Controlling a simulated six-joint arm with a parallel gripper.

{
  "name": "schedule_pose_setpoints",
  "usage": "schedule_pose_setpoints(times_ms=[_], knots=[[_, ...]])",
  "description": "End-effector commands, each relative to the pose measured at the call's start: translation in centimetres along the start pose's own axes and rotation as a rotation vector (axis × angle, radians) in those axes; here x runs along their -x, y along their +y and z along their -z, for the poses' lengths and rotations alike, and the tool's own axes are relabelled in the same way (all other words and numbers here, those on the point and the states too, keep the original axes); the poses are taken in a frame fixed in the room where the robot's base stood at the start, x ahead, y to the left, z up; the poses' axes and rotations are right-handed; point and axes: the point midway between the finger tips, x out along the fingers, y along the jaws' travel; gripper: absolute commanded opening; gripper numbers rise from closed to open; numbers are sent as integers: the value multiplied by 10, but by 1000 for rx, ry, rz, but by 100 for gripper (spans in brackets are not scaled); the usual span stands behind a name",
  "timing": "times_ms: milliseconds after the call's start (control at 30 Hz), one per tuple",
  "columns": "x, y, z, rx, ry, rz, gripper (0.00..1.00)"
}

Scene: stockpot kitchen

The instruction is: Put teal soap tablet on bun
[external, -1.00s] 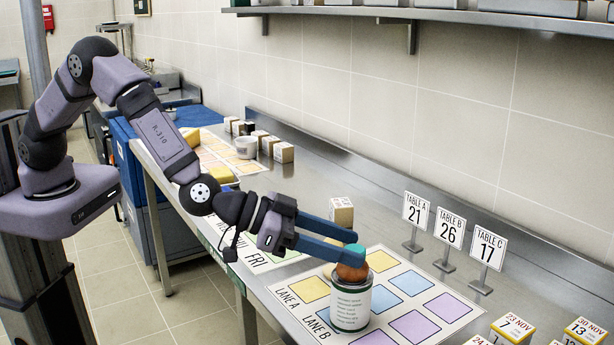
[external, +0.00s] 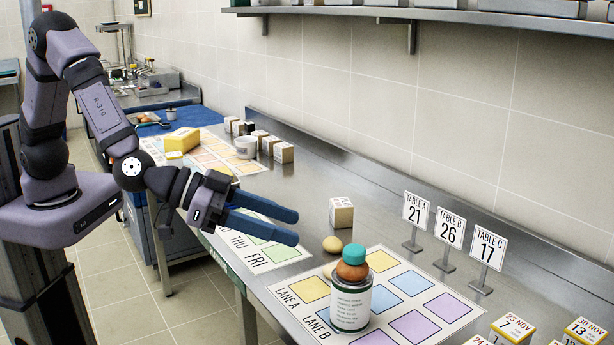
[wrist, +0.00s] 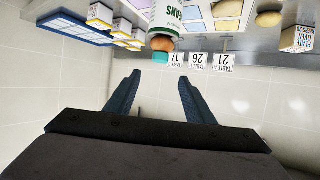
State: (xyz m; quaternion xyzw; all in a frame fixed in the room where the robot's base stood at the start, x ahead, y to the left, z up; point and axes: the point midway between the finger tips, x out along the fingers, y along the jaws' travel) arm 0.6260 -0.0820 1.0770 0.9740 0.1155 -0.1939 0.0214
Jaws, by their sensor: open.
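The teal soap tablet (external: 354,252) rests on top of the brown bun (external: 352,271). The bun sits on top of a white and green can (external: 350,305) that stands on the lane mat. In the wrist view the teal tablet (wrist: 161,56), the bun (wrist: 162,44) and the can (wrist: 168,18) appear upside down at the top, beyond my fingers. My gripper (external: 292,226) is open and empty, held in the air to the left of the stack and apart from it. It also shows in the wrist view (wrist: 158,78).
A tan egg-like item (external: 332,244) and a labelled box (external: 341,213) are behind the can. Table signs (external: 450,230) stand to the right. Date boxes (external: 512,328) are at the lower right. A yellow block (external: 181,140) and a white cup (external: 246,147) are farther back.

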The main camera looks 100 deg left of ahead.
Motion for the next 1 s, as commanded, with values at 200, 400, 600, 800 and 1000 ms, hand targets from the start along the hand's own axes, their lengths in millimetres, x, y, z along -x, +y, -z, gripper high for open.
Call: schedule_pose_setpoints(times_ms=[200, 400, 600, 800, 1000], knots=[[1, 0, 0, 1, -5, -5, 49], [10, 2, -13, 0, -85, -92, 49], [50, -7, -62, -30, -334, -251, 49], [128, -55, -138, -96, -696, -302, 49], [206, -118, -194, -163, -1002, -227, 49]])
